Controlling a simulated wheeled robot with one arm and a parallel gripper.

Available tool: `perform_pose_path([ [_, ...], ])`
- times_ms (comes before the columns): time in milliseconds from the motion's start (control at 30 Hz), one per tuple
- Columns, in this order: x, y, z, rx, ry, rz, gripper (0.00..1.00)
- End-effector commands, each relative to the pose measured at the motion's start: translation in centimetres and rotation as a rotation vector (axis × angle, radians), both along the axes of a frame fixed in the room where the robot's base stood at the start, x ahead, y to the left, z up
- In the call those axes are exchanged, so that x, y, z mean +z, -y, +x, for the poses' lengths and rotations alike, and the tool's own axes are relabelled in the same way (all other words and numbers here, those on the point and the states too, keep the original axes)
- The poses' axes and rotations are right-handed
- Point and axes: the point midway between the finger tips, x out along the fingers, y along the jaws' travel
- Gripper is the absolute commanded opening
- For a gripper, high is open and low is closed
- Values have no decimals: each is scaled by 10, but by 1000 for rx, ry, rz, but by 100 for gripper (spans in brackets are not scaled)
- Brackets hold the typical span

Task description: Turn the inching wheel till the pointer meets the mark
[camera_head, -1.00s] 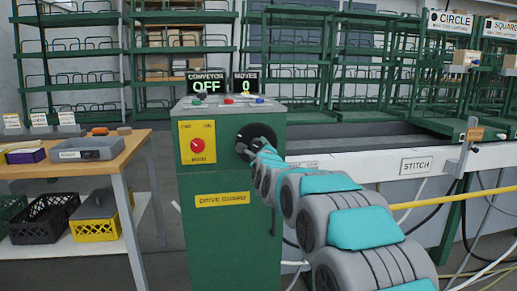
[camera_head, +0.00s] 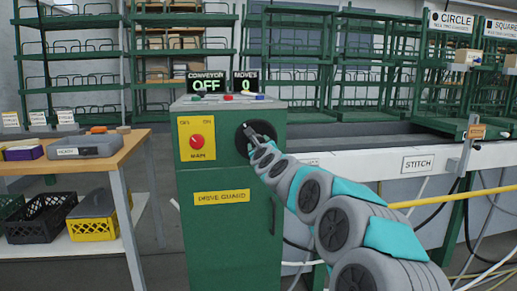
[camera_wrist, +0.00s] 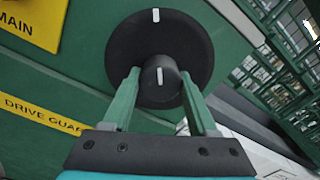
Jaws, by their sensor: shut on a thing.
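The inching wheel is a black disc (camera_head: 242,136) on the front of the green drive cabinet (camera_head: 228,245). In the wrist view the disc (camera_wrist: 125,50) bears a white mark (camera_wrist: 156,15) near its upper rim. A black knob (camera_wrist: 159,92) stands out from its lower middle, with a short white pointer line (camera_wrist: 159,76). The line and the rim mark look roughly in line, with a gap of black disc between. My gripper (camera_wrist: 158,82) is shut on the knob, one green finger on each side. In the head view my gripper (camera_head: 254,136) partly covers the wheel.
A red MAIN switch (camera_head: 197,141) on a yellow plate is left of the wheel. The displays read CONVEYOR OFF (camera_head: 208,82) and MOVES 0 (camera_head: 245,82). A wooden table (camera_head: 115,160) stands at left, the white conveyor side (camera_head: 370,155) at right.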

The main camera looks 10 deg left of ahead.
Motion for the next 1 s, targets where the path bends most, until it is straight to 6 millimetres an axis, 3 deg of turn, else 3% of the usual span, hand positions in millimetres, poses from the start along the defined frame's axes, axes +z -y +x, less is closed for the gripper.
perform_pose_path([
  [500,-1,-1,0,2,-23,73,0],
  [533,-1,-1,0,2,-22,73,62],
  [767,0,-1,0,1,-22,73,88],
  [1000,0,0,0,1,-22,73,89],
])
